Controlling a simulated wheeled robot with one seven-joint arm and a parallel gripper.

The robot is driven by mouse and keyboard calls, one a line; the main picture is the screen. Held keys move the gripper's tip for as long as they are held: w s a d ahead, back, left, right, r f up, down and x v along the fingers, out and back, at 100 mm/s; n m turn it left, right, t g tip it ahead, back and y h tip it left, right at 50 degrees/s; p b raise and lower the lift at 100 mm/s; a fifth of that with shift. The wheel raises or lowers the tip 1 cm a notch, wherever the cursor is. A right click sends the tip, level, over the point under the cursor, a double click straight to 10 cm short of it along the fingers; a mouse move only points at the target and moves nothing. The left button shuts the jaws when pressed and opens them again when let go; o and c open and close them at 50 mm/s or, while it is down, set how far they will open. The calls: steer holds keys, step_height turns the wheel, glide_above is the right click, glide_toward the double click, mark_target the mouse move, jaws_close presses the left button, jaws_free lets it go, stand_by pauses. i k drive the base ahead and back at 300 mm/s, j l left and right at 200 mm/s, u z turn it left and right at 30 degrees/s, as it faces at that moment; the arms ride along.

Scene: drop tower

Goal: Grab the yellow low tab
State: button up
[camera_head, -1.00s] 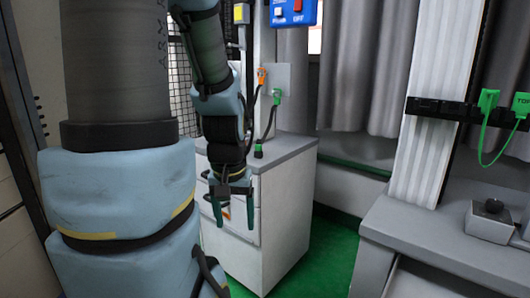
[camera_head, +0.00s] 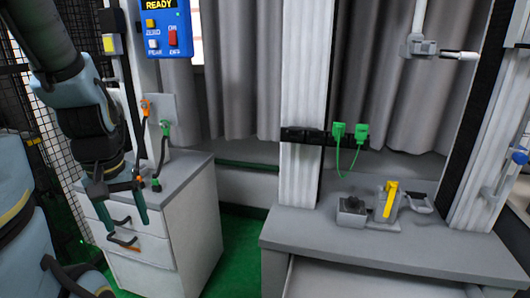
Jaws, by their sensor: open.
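A yellow tab (camera_head: 390,199) stands upright, slightly tilted, on a small grey and tan block on the low grey bench at right. My gripper (camera_head: 123,214) hangs at the left with its two dark green fingers pointing down, apart, in front of the white drawer cabinet. It is open and seems empty. It is far to the left of the yellow tab and not touching it.
The grey bench (camera_head: 350,257) also holds a dark-knobbed grey box (camera_head: 352,212) left of the tab. Green plugs (camera_head: 350,132) with a looped cable sit on a black rail on the white column. The white drawer cabinet (camera_head: 190,225) stands beside my gripper. Green floor (camera_head: 238,250) shows between cabinet and bench.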

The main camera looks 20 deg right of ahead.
mark_target(390, 184)
steer(key=k+l+u, duration=0.1)
steer(key=u, duration=0.4)
steer(key=k+l+u, duration=0.6)
steer(key=k+l, duration=0.45)
steer(key=k, duration=0.15)
steer(key=k+l, duration=0.25)
steer(key=k, duration=0.15)
steer(key=k+l+u, duration=0.1)
steer(key=k+l, duration=0.15)
steer(key=k, duration=0.2)
